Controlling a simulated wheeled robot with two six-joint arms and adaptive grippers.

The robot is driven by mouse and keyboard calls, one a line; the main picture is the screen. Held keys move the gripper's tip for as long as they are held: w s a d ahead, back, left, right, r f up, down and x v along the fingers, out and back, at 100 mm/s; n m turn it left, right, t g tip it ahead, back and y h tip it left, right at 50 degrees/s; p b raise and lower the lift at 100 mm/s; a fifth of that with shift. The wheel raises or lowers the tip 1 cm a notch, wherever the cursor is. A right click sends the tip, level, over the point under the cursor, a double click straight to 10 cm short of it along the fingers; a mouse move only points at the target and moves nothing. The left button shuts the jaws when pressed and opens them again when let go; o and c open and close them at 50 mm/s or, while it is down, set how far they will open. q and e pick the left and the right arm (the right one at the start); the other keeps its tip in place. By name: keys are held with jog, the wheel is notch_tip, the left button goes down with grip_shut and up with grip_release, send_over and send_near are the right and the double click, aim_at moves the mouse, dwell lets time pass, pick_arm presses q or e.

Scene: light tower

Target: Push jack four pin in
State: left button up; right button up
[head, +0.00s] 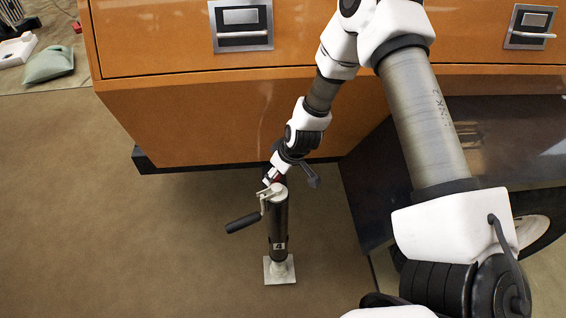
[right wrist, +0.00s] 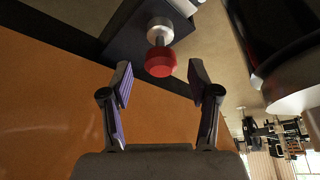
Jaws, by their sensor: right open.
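Jack four (head: 278,225) is a dark upright tube marked "4", with a crank on top and a square pale foot plate on the floor. Its pin shows in the right wrist view as a red knob (right wrist: 160,63) on a metal stem, between and just beyond my fingertips. In the head view only a bit of red shows near the jack's top, mostly hidden by my wrist. My right gripper (right wrist: 160,84) is open and empty, with a finger on each side of the knob's line and no visible contact. My left gripper is not in view.
An orange cabinet (head: 200,120) with drawer handles stands right behind the jack. The crank's black grip (head: 243,222) sticks out to the left. A dark panel (head: 360,200) lies to the right. The brown floor (head: 130,250) at left is clear.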

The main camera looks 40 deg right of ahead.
jog(key=a+v, duration=0.1)
jog(key=v, duration=0.9)
jog(key=shift+s+d+r, duration=0.2)
jog(key=shift+d+r, duration=0.05)
jog(key=shift+d, duration=0.2)
